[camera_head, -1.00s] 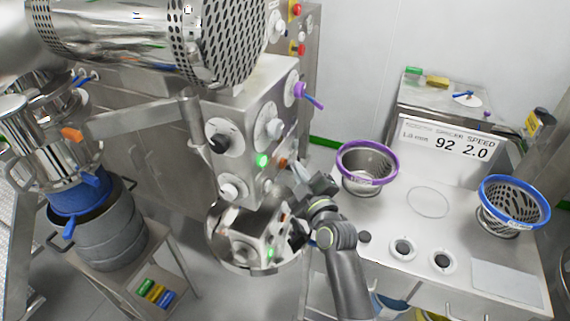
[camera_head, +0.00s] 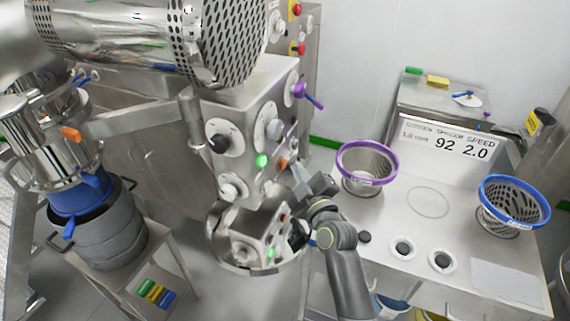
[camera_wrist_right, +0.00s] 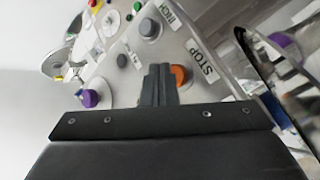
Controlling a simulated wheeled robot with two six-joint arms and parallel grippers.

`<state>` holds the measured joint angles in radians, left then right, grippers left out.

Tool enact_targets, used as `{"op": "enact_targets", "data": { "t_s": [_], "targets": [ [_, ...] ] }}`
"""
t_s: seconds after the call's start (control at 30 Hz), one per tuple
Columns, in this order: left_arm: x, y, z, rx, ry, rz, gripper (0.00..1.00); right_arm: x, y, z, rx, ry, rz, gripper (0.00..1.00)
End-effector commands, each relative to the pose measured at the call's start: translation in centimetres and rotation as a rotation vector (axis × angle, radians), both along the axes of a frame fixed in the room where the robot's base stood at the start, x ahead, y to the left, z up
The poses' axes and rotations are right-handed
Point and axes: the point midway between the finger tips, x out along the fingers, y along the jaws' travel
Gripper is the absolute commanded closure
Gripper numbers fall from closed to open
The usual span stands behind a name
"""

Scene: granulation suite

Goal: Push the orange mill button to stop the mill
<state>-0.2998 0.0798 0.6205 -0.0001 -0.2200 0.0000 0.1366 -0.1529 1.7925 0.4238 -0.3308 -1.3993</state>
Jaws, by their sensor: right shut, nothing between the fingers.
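The orange mill button (camera_head: 283,163) is on the steel control panel, to the right of the lit green button (camera_head: 261,160). In the right wrist view the orange button (camera_wrist_right: 180,74) is beside a STOP label (camera_wrist_right: 203,67). My right gripper (camera_head: 299,172) is shut and empty, its tips close to the orange button at its lower right in the head view. In the right wrist view the shut fingers (camera_wrist_right: 158,72) partly overlap the button's left edge. I cannot tell whether they touch it. My left gripper is not in view.
A grey knob (camera_wrist_right: 149,28) and a purple knob (camera_wrist_right: 90,98) are also on the panel. A purple-rimmed basket (camera_head: 367,168) stands on the steel bench right of my right arm.

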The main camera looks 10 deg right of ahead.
Motion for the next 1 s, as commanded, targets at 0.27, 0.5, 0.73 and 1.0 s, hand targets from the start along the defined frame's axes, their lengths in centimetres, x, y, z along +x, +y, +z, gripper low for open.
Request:
{"op": "enact_targets", "data": {
  "t_s": [0.27,0.5,0.73,1.0],
  "targets": [
    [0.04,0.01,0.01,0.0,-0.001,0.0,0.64,0.0,0.0,0.0,0.0,0.0,0.0,1.0],
    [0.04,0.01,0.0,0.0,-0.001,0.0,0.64,0.01,0.01,0.01,0.0,0.0,0.0,1.0],
    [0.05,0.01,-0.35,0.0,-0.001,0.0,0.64,0.33,0.51,-0.05,0.0,0.0,0.0,1.0],
    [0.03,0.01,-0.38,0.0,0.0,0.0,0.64,0.48,0.73,0.05,0.001,0.0,0.0,1.0]
  ]
}}
